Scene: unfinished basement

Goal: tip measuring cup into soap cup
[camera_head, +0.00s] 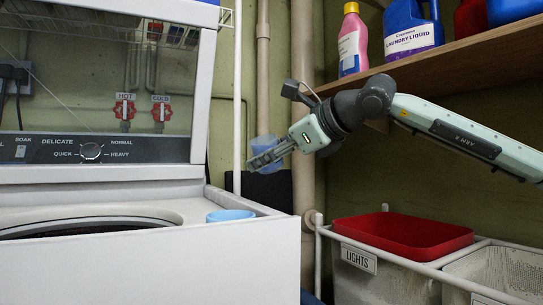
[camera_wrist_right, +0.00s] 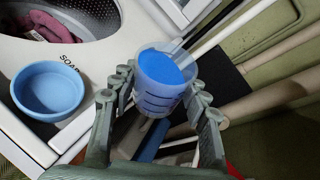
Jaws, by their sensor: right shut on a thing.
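The soap cup (camera_head: 231,215) is a light blue round cup at the washer top's right corner. In the right wrist view the soap cup (camera_wrist_right: 48,90) looks empty, left of and apart from the measuring cup. My left gripper is out of view.
The white washer (camera_head: 150,265) has an open lid and a round drum opening. A wooden shelf (camera_head: 460,65) with detergent bottles is at upper right. A red basket (camera_head: 402,236) sits on the laundry hampers at lower right. Pipes (camera_head: 302,100) run up the wall behind.

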